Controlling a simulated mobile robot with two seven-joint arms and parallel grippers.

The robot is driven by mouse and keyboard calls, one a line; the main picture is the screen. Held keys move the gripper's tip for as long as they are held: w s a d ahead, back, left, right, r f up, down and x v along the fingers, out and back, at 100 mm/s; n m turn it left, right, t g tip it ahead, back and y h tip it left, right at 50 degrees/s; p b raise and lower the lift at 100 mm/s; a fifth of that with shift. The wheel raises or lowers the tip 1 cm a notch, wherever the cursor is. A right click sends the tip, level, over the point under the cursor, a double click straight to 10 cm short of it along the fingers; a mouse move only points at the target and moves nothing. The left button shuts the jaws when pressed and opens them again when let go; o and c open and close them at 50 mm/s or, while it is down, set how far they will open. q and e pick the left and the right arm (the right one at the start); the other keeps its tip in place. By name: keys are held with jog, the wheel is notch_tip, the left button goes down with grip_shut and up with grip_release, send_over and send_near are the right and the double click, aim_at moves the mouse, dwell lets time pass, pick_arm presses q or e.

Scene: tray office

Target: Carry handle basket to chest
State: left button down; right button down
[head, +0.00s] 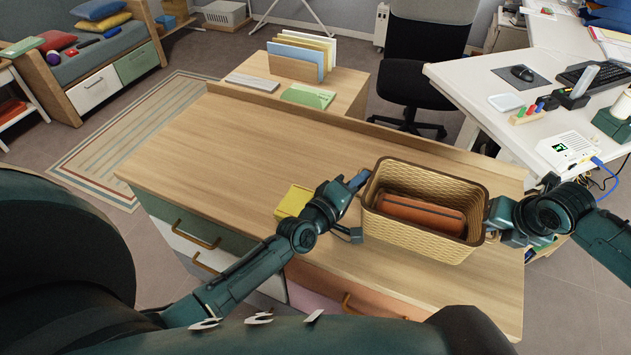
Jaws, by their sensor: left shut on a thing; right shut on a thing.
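The handle basket (425,239) is a tan woven basket, upright, with a brown-orange item (421,213) lying inside. It is over the right part of the wooden top of the chest (230,150); I cannot tell whether it rests there or hangs just above. The chest has green, white and pink drawer fronts below. My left gripper (361,207) is shut on the basket's left end. My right gripper (489,215) is shut on its right end. The gripped parts of the basket are mostly hidden by the grippers.
A yellow block-like item (294,201) lies on the chest top beside my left wrist. The chest top's left and middle are clear. Behind stands a low wooden cabinet (345,97) with folders. A white desk (480,90) is at the right, a black chair (412,80) behind.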

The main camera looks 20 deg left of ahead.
pick_arm(q)
jog(key=shift+f+b, duration=0.55)
jog(key=shift+f, duration=0.25)
pick_arm(e)
jog(key=shift+f, duration=0.75)
pick_arm(q)
jog(key=c, duration=1.8)
grip_release()
jog(key=shift+r, duration=0.15)
pick_arm(e)
jog(key=c, duration=1.8)
grip_release()
jog(key=shift+r, duration=0.15)
jog(key=shift+c, duration=0.2)
pick_arm(q)
jog(key=o, duration=0.3)
pick_arm(e)
jog(key=o, duration=0.3)
jog(key=shift+o, duration=0.2)
pick_arm(q)
jog(key=shift+o, duration=0.6)
jog(key=o, duration=0.7)
pick_arm(e)
jog(key=shift+a, duration=0.1)
pick_arm(q)
jog(key=shift+s, duration=0.15)
jog(key=v, duration=1.1)
jog(key=shift+s+a+r, duration=0.1)
jog(key=shift+s+a, duration=0.05)
jog(key=shift+s, duration=0.25)
